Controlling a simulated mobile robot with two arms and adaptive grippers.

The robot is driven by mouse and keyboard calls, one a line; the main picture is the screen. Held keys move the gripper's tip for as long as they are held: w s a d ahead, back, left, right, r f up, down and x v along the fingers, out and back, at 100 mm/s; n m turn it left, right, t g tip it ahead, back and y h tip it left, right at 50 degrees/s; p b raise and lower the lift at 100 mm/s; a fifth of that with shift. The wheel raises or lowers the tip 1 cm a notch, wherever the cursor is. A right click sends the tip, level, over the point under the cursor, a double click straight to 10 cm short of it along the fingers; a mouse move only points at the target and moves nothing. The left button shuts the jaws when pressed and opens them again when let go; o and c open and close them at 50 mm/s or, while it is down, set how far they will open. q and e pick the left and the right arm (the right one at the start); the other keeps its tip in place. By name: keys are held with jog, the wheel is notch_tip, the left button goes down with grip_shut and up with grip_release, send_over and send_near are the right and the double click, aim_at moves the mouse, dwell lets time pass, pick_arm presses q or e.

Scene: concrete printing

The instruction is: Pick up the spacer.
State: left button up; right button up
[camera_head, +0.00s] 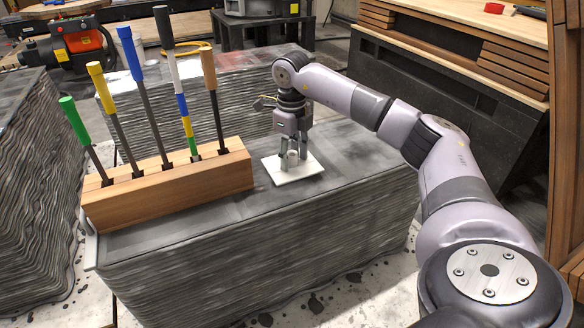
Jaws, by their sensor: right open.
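A small grey cylindrical piece, which looks like the spacer (290,161), stands on a white square plate (312,168) on top of the layered concrete block. My right gripper (293,153) points straight down over it, with its fingers open at either side of the piece. The fingers hide part of the piece, and I cannot tell whether they touch it. My left gripper is not in view.
A wooden holder (170,189) with several upright, colour-handled tools stands left of the plate on the same concrete block (260,255). The block's top is clear right of the plate. Another layered block (245,100) stands behind, and a dark bench (440,90) is at the back right.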

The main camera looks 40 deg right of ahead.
jog(key=shift+c, duration=0.2)
grip_shut()
dwell(0.4)
